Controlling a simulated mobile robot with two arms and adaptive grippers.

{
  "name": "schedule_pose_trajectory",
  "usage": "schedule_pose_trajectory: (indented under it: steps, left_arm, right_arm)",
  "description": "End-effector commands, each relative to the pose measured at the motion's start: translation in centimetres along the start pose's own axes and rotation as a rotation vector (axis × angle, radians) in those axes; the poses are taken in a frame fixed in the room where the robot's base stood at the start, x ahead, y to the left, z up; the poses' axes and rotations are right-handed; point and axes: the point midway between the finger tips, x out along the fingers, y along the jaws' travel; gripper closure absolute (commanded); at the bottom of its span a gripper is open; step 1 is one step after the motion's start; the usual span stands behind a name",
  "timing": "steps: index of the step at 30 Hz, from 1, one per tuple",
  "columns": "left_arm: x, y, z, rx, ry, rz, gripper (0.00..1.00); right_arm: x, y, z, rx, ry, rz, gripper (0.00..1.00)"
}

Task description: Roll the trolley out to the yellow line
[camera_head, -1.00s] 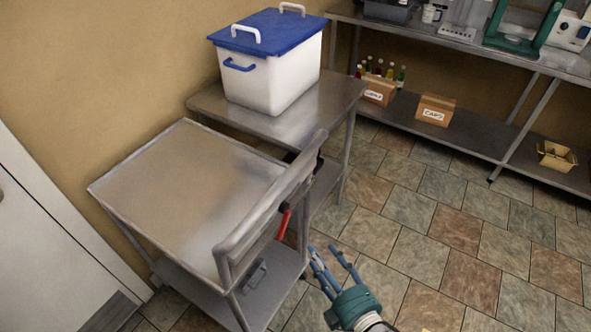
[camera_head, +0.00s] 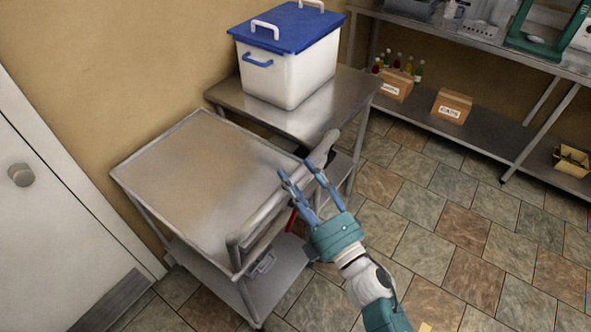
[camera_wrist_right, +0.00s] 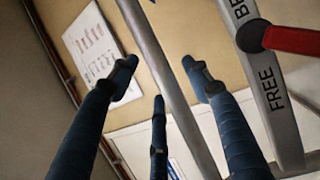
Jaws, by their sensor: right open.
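The trolley (camera_head: 205,175) is a steel two-shelf cart beside the wall, with a push handle (camera_head: 322,148) along its right side. A red brake lever (camera_head: 292,220) hangs below the handle; in the right wrist view the lever (camera_wrist_right: 290,40) is beside a plate lettered FREE. My right gripper (camera_head: 300,172) is at the handle, its blue fingers open. In the right wrist view the bar (camera_wrist_right: 145,40) runs between the open fingers; I cannot tell whether they touch it. A yellow patch (camera_head: 425,327), perhaps the yellow line, shows at the bottom edge. My left gripper is out of view.
A steel table (camera_head: 310,120) with a white, blue-lidded bucket (camera_head: 290,80) stands just behind the trolley. A door (camera_head: 50,230) is at left. Shelving with boxes (camera_head: 452,105) stands at the back right. The tiled floor (camera_head: 470,230) at right is clear.

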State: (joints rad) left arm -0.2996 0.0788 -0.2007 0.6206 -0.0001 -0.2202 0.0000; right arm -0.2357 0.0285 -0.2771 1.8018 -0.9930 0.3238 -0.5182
Motion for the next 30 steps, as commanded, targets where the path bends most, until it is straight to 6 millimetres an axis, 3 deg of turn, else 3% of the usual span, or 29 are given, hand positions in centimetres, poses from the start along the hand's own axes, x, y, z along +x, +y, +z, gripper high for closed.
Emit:
schedule_pose_trajectory:
  steps: [4, 13, 20, 30]
  left_arm:
    - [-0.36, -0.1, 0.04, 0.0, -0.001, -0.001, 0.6]
    - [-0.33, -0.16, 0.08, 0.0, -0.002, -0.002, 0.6]
    - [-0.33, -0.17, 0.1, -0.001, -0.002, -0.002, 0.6]
    - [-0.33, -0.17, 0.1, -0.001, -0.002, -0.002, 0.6]
  right_arm:
    - [1.11, 0.05, -0.02, 0.0, 0.0, 0.0, 0.52]
    - [1.25, -0.08, -0.01, 0.001, 0.0, -0.001, 0.52]
    - [1.23, -0.07, -0.02, 0.001, 0.0, -0.001, 0.97]
    - [0.82, -0.03, 0.37, 0.001, 0.0, -0.002, 1.0]
